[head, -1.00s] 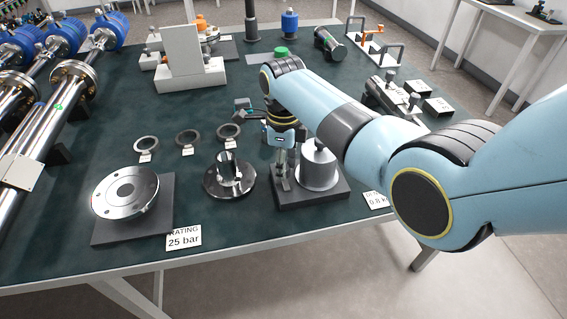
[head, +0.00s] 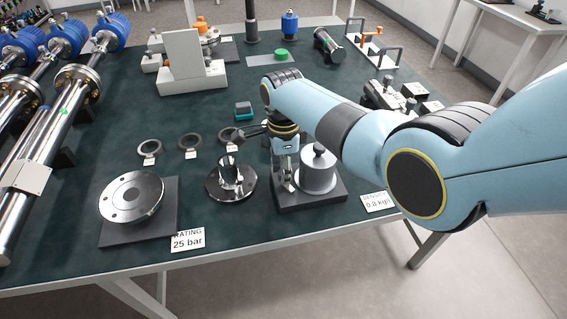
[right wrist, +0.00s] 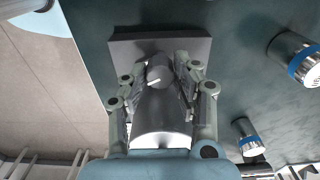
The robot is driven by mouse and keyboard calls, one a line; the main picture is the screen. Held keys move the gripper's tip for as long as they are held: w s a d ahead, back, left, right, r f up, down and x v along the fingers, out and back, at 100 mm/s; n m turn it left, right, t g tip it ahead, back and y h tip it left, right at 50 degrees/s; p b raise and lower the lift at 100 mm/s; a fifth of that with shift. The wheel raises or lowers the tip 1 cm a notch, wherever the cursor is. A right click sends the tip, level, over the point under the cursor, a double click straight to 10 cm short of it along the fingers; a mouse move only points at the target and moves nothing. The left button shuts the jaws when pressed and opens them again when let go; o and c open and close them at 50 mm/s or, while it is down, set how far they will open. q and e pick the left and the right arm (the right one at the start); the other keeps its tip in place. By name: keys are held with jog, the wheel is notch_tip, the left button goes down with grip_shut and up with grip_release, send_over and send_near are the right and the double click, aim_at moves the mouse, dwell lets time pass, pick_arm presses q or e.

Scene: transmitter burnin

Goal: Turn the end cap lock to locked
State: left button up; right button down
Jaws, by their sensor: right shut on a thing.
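The dark base block (head: 290,203) near the table's front edge carries a silver cylinder (head: 318,175) with a small knob on top. My right gripper (head: 285,176) points down at the left of this cylinder, over the same block. In the right wrist view its fingers (right wrist: 160,80) are closed around a small grey round knob with a white mark, which I take for the end cap lock (right wrist: 157,76). The fingers largely hide the lock in the head view, and I cannot read its locked or unlocked setting. My left gripper is out of view.
A flanged silver part (head: 231,184) stands just left of the block. Further left is a large disc (head: 131,197) on a dark plate. Long steel tubes (head: 50,135) fill the left side.

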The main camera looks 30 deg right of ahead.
jog(key=n+p, duration=0.1)
jog(key=n, duration=0.2)
jog(key=n+p, duration=0.1)
jog(key=n, duration=0.2)
jog(key=shift+n, duration=0.3)
jog(key=n+p, duration=0.1)
jog(key=n, duration=0.2)
jog(key=shift+n, duration=1.6)
jog(key=c, duration=1)
grip_release()
